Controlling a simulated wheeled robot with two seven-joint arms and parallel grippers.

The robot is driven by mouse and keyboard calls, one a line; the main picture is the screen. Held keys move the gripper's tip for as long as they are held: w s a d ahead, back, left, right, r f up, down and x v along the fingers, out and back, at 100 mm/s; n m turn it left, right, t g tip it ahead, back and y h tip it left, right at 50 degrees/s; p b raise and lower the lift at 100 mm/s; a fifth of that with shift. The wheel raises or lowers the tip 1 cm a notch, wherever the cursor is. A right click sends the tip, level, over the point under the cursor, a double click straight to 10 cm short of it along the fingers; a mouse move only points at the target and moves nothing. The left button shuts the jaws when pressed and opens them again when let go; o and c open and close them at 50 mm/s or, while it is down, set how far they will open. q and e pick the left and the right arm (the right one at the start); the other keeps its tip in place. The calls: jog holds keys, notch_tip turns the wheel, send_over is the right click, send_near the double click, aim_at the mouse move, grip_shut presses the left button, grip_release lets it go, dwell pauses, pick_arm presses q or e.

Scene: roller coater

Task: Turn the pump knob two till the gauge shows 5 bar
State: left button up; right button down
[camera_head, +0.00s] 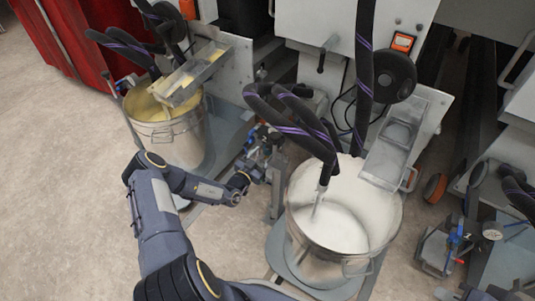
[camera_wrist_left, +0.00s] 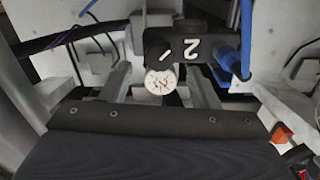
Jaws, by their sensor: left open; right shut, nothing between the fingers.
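Pump knob two is the black round piece with a white line (camera_wrist_left: 160,47) in the left wrist view. A black block with a white "2" (camera_wrist_left: 192,48) sits beside it. The small white pressure gauge (camera_wrist_left: 160,82) is just below the knob in that view; its reading is too small to tell. My left gripper (camera_head: 258,160) reaches the pump (camera_head: 264,138) between the two buckets in the head view. Its fingers (camera_wrist_left: 158,90) are open in the left wrist view, one on each side of the gauge. Contact with the knob cannot be told. My right gripper is not in view.
A steel bucket of white liquid (camera_head: 345,215) stands right of my left gripper, and a bucket of yellow liquid (camera_head: 170,125) stands to its left. Black hoses (camera_head: 300,120) hang close by. Another pump with a gauge (camera_head: 493,231) is at the right. The floor at left is clear.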

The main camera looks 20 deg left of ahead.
aim_at(269, 148)
pick_arm(q)
jog(key=shift+w+d+b, duration=0.2)
jog(key=shift+w+b, duration=0.15)
jog(key=shift+w, duration=1.15)
jog(key=c, duration=1)
jog(key=shift+o, duration=0.2)
